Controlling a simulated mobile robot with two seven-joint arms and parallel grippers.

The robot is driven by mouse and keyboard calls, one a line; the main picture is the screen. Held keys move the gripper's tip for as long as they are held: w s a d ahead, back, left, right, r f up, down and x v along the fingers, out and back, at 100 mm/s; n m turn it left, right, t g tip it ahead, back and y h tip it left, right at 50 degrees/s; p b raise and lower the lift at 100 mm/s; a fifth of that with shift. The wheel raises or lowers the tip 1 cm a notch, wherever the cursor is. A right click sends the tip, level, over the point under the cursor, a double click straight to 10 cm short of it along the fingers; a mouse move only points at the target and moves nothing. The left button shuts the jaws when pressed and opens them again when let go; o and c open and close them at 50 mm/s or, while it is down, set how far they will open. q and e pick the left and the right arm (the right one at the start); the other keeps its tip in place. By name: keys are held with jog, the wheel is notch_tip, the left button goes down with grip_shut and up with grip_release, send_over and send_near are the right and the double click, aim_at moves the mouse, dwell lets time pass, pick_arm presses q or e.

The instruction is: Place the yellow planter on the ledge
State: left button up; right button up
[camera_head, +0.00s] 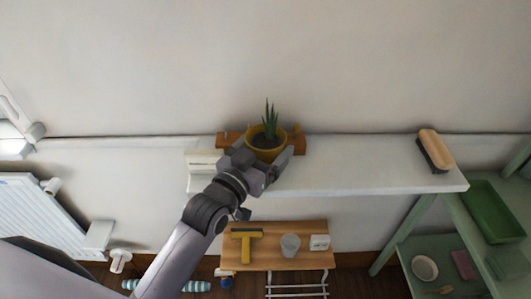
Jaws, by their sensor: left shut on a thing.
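The yellow planter (261,155) holds dark soil and a spiky green plant. It shows at the middle, over the back left part of the white ledge (360,178). My left gripper (266,168) is shut on the planter from the front, and its fingers hide part of the planter's front and side. The planter looks upright. I cannot tell whether its base touches the ledge or is just above it. My right gripper is not in view.
A brown wooden piece (229,139) lies behind the planter. A white stacked object (203,160) is to its left, and a wooden-backed brush (434,150) at the ledge's right end. Below stands a small wooden table (268,259) with a grey cup (290,244). The ledge's middle is clear.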

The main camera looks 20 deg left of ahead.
pick_arm(q)
jog(key=shift+f, duration=0.55)
jog(key=shift+f, duration=0.2)
jog(key=o, duration=0.8)
